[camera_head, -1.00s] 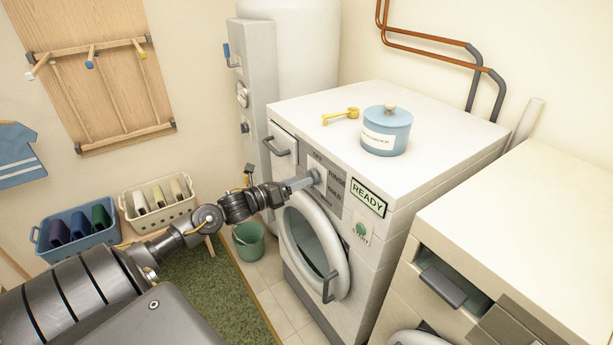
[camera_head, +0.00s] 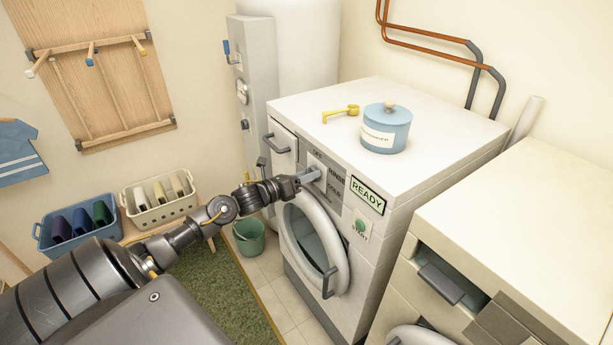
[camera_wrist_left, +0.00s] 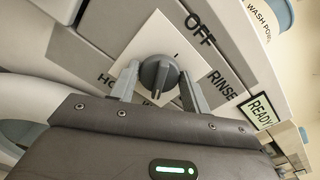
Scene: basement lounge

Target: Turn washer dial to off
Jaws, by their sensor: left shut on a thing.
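The washer (camera_head: 400,185) is white, with its round door (camera_head: 345,268) below the control panel. My left gripper (camera_head: 313,175) is at the panel, covering the dial in the head view. In the left wrist view, the dial (camera_wrist_left: 158,72) is a round grey knob on a white square plate. My left gripper's fingers (camera_wrist_left: 158,88) stand on either side of the dial and are shut on it. OFF is printed above and right of the dial, RINSE to its right; lower-left lettering is partly hidden. The dial's pointed setting is hard to tell. My right gripper is not in view.
A blue canister (camera_head: 386,135) and a yellow scoop (camera_head: 341,111) sit on the washer top. A green READY display (camera_head: 368,195) and a START button (camera_head: 360,226) are right of the dial. A green bucket (camera_head: 249,237) stands on the floor at left.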

